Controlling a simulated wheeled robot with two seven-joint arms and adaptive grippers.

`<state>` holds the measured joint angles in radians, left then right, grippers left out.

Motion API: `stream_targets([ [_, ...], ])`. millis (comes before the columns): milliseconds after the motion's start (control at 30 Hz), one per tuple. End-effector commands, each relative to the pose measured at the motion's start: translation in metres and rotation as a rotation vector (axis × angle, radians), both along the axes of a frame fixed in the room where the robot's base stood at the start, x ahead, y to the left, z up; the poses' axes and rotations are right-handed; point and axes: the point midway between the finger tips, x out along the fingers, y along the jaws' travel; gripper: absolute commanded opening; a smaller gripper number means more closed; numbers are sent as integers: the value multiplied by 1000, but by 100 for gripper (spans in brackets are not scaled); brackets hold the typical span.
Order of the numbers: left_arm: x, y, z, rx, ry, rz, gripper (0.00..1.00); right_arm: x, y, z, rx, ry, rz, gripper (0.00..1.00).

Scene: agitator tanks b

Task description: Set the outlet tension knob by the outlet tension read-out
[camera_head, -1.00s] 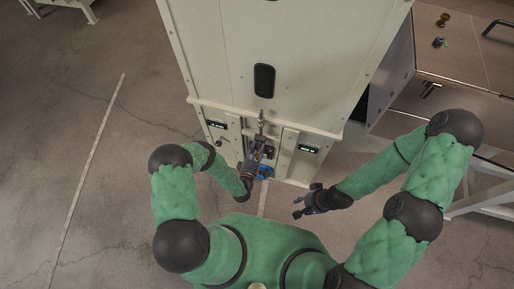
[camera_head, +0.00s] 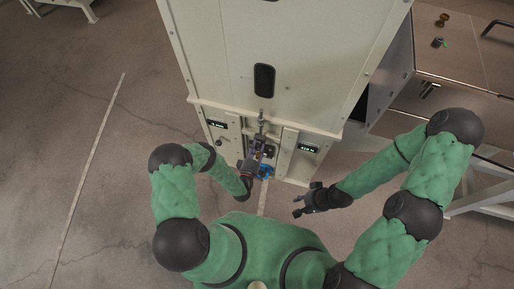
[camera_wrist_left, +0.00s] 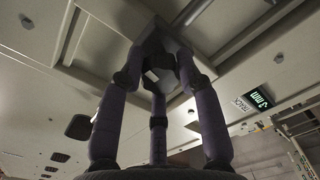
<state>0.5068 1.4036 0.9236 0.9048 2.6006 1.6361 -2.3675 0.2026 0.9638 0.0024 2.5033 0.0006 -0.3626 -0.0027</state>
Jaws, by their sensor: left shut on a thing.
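My left gripper (camera_head: 262,150) is at the lower middle of the pale cabinet front, shut on a small part that its fingers mostly hide. My right gripper (camera_head: 298,207) is open and empty, apart from the cabinet.
A blue part (camera_head: 265,171) sits just below my left gripper. A metal bench (camera_head: 470,75) stands at the right.

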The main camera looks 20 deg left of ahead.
Motion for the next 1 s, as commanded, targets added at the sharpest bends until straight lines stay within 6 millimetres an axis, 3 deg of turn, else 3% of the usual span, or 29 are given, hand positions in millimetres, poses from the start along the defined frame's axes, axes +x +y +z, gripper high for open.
stream_targets([
  [33, -1, 2, -2, -1, 5, 7, 40, 0, 0, 0, 0, 0, 0, 40],
  [100, -1, 2, -2, -1, 5, 6, 58, 0, 0, 0, 0, 0, 0, 40],
  [567, -8, 1, -1, -2, 2, 3, 58, 0, 0, 0, 0, 0, 0, 40],
  [1000, -89, 6, -1, -2, 5, 9, 58, 0, 0, 0, 0, 0, 0, 40],
])
